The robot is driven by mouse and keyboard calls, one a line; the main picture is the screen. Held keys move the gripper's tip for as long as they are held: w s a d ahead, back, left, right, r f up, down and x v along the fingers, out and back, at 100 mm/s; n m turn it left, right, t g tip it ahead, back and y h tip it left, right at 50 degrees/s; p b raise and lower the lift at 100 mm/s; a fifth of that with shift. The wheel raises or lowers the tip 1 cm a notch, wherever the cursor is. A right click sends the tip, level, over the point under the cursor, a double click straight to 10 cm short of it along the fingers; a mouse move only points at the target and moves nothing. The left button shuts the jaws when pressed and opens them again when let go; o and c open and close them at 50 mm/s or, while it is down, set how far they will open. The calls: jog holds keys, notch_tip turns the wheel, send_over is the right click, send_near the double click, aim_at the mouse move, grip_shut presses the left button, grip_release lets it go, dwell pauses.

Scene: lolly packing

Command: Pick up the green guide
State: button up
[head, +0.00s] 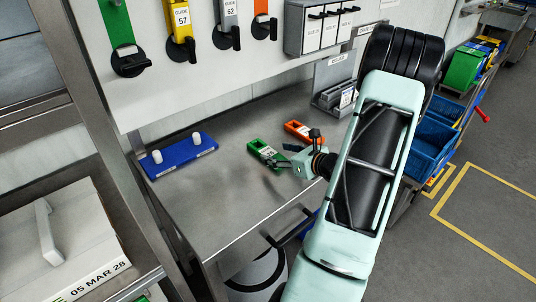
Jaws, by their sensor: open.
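A small green guide (259,146) with a cut-out lies on the steel bench, left of a similar orange piece (297,128). My gripper (279,161) is at the right end of the green piece, with its dark fingers open. I cannot tell whether they touch it, and the gripper partly hides that end.
A blue board (179,160) with two white pegs stands on the bench's left. A yellow guide (181,22), a grey one (229,18) and an orange one (262,10) hang above. A grey rack (337,94) stands behind my arm. The bench's front middle is clear.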

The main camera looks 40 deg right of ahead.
aim_at(268, 151)
jog(key=shift+f+p+x, duration=0.15)
jog(key=shift+p+x, duration=0.1)
jog(key=shift+x, duration=1.15)
jog(key=shift+f+p+x, duration=0.15)
jog(key=shift+p+x, duration=0.1)
jog(key=shift+x, duration=1.15)
jog(key=shift+s, duration=0.1)
jog(key=c, duration=1.4)
jog(key=shift+r, duration=0.1)
jog(key=shift+r, duration=0.35)
notch_tip(268, 151, up, 2)
jog(key=shift+r, duration=0.1)
jog(key=s+r, duration=0.2)
jog(key=r, duration=0.1)
jog(key=s+r, duration=0.3)
jog(key=v, duration=0.6)
jog(key=b+v, duration=0.1)
jog(key=v, duration=0.3)
jog(key=shift+a, duration=0.35)
